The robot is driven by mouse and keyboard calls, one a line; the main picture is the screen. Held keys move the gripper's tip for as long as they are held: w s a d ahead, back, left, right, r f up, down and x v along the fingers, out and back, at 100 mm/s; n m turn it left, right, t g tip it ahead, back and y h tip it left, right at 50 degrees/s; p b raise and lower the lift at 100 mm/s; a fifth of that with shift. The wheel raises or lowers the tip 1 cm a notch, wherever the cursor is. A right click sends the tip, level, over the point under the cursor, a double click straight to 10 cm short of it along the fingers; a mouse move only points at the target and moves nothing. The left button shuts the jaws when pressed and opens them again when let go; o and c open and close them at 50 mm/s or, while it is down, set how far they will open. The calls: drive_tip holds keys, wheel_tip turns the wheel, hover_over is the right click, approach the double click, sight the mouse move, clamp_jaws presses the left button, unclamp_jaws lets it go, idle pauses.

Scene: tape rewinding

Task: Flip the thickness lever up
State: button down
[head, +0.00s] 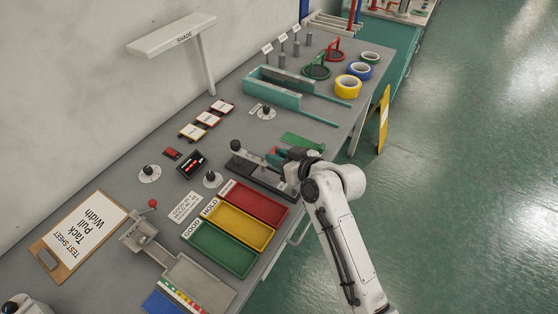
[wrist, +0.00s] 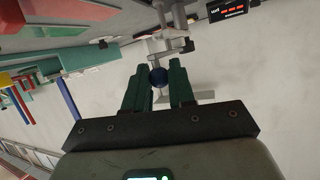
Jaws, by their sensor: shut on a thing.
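A dark machine base (head: 246,172) with upright grey metal parts stands near the middle of the bench. My gripper (head: 276,156) reaches in from its right side in the head view and hides part of it. In the wrist view a dark blue round knob (wrist: 159,77) sits between the two green fingers of my gripper (wrist: 160,80), which is shut on it. A grey metal bracket (wrist: 176,40) stands just beyond the knob. No thickness label is readable, and the lever's arm and its tilt are mostly hidden.
Red (head: 256,201), yellow (head: 239,225) and green (head: 221,248) trays lie close in front of the machine. Black-knobbed dials (head: 149,174) stand left. Tape rolls (head: 348,87) lie at the far end.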

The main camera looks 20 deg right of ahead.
drive_tip(key=shift+w+a+r, duration=0.15)
drive_tip(key=shift+a+r, duration=0.25)
drive_tip(key=shift+a, duration=0.05)
drive_tip(key=c, duration=1.2)
unclamp_jaws()
drive_tip(key=shift+a+f, duration=0.15)
drive_tip(key=shift+a, duration=0.05)
drive_tip(key=shift+o, duration=0.8)
drive_tip(key=shift+f, duration=0.1)
drive_tip(key=shift+o, duration=0.2)
drive_tip(key=shift+d, duration=0.15)
drive_tip(key=shift+f, duration=0.1)
drive_tip(key=b+v, duration=0.1)
drive_tip(key=v, duration=1)
drive_tip(key=shift+b, duration=0.35)
